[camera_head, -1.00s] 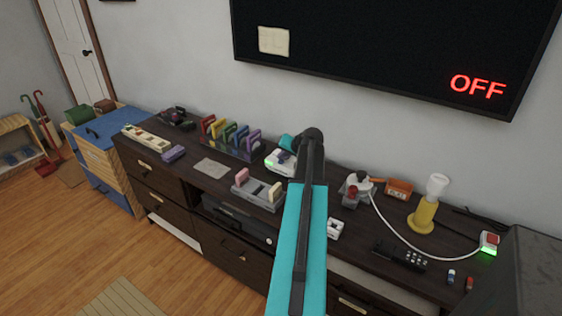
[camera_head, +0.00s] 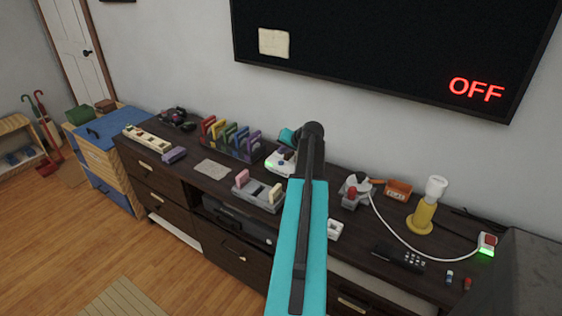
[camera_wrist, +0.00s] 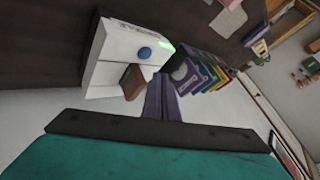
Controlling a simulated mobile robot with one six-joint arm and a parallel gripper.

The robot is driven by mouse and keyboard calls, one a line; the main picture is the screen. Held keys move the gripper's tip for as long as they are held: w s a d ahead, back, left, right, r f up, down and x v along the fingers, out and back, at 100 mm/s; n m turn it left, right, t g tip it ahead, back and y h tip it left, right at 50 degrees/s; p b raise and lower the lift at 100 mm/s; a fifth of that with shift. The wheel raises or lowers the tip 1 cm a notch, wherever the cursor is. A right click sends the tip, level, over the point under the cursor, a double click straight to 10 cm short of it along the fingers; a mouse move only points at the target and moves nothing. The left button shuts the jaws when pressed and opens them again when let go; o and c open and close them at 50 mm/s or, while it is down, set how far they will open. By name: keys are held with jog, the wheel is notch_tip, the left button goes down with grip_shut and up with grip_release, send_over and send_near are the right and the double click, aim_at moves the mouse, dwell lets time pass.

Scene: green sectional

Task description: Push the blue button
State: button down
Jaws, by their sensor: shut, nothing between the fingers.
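The blue button (camera_wrist: 145,53) is a small round knob on the top of a white box (camera_wrist: 112,50), beside a lit green strip and a brown block-like part (camera_wrist: 132,82). In the head view the white box (camera_head: 273,168) stands on the dark cabinet, just left of my black and teal arm. My gripper (camera_wrist: 155,80) has dark purple fingers, shut and empty. In the wrist view the fingertips show below the button, close to the brown part and apart from the button. In the head view the gripper (camera_head: 287,153) is just over the box's back, partly hidden by my arm.
Colourful upright pieces in a rack (camera_head: 232,143) stand left of the box. A grey tray (camera_head: 258,196) is in front. To the right are a yellow lamp (camera_head: 424,216), a white cable, a remote (camera_head: 398,257) and a red-button device (camera_head: 487,244). The screen (camera_head: 380,50) reads OFF.

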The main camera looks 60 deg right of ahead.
jog(key=shift+r+p, duration=0.6)
jog(key=shift+r, duration=1.05)
